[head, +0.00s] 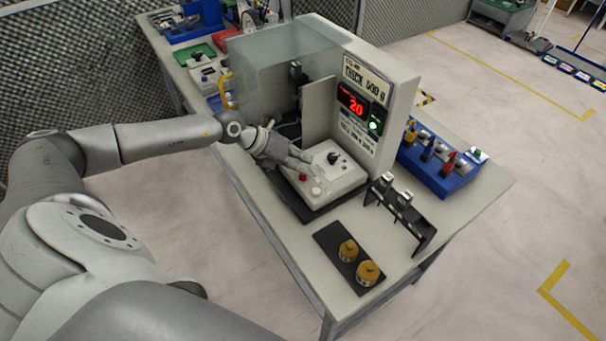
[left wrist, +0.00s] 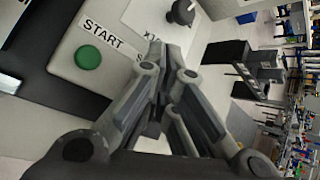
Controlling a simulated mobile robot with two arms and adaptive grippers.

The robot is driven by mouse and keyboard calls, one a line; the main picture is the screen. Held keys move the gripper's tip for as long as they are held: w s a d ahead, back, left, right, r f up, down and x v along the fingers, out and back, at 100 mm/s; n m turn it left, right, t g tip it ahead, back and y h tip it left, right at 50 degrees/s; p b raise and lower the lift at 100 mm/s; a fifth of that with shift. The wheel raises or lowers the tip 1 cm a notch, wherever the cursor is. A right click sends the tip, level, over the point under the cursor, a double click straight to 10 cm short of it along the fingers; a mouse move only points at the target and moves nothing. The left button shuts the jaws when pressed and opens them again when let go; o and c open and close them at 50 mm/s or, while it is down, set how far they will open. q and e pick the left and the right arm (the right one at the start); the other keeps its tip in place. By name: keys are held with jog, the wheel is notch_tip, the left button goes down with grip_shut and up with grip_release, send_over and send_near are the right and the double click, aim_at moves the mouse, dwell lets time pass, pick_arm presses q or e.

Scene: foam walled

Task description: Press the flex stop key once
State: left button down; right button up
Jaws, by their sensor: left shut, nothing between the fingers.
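The machine's white control box (head: 340,180) sits at the front of the bench, with a black knob (head: 333,157) and a small red button (head: 303,177) on its top. I cannot read which key is the flex stop key. My left gripper (head: 306,158) is shut and empty, over the left part of the box top. In the left wrist view, the gripper (left wrist: 168,50) lies between a green button (left wrist: 88,57) labelled START and the black knob (left wrist: 182,12). Its fingers partly cover other lettering there. Whether the fingertips touch the box I cannot tell. My right gripper is not in view.
The machine's upright panel (head: 375,90) with a red display stands behind the box, with a clear guard (head: 285,60) to its left. A black rack (head: 400,215) and a dark mat (head: 328,238) with two brass weights lie in front. A blue tool holder (head: 435,165) is at right.

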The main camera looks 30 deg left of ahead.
pick_arm(q)
jog(key=shift+f+b, duration=0.3)
jog(key=shift+f, duration=0.2)
jog(key=shift+r, duration=0.1)
dwell(0.5)
jog(key=shift+r+p, duration=0.85)
notch_tip(320, 180, up, 5)
jog(key=p, duration=0.4)
jog(key=shift+r, duration=0.1)
dwell(0.5)
